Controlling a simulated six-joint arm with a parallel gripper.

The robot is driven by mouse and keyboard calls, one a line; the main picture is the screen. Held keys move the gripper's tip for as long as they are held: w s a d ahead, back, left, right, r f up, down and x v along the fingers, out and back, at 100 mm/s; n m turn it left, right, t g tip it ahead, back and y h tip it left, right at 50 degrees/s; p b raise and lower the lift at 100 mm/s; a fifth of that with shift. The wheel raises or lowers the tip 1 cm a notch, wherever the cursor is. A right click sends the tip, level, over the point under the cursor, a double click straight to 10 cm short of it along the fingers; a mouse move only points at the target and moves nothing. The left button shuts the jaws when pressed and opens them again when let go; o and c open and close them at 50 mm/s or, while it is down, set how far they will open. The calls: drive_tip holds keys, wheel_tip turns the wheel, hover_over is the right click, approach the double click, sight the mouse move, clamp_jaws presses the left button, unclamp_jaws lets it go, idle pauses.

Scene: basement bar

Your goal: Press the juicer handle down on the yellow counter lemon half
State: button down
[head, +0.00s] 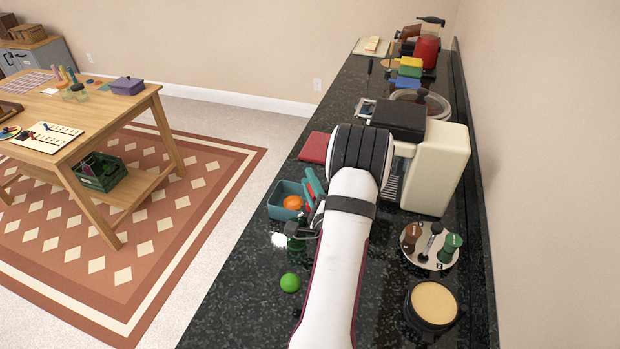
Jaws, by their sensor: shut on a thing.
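My white arm link (340,270) with its black joint (360,150) crosses the middle of the head view above the counter. It hides my gripper, so I cannot see the fingers or what is between them. Just left of the arm, a red and teal part (313,187) and a dark grey metal part (296,230) stick out. I cannot tell whether these belong to the juicer. I cannot make out the juicer handle or a yellow lemon half, nor whether they touch.
A teal bin (282,213) holding an orange (293,202) is left of the arm, with a green lime (289,283) nearer. A cream coffee machine (437,168), a round caddy (430,246) and a tan-topped round container (432,303) stand at right. Bare counter (240,310) shows front left.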

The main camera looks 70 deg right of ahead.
drive_tip(key=shift+f, duration=0.2)
drive_tip(key=c, duration=0.7)
unclamp_jaws()
drive_tip(key=shift+c, duration=0.2)
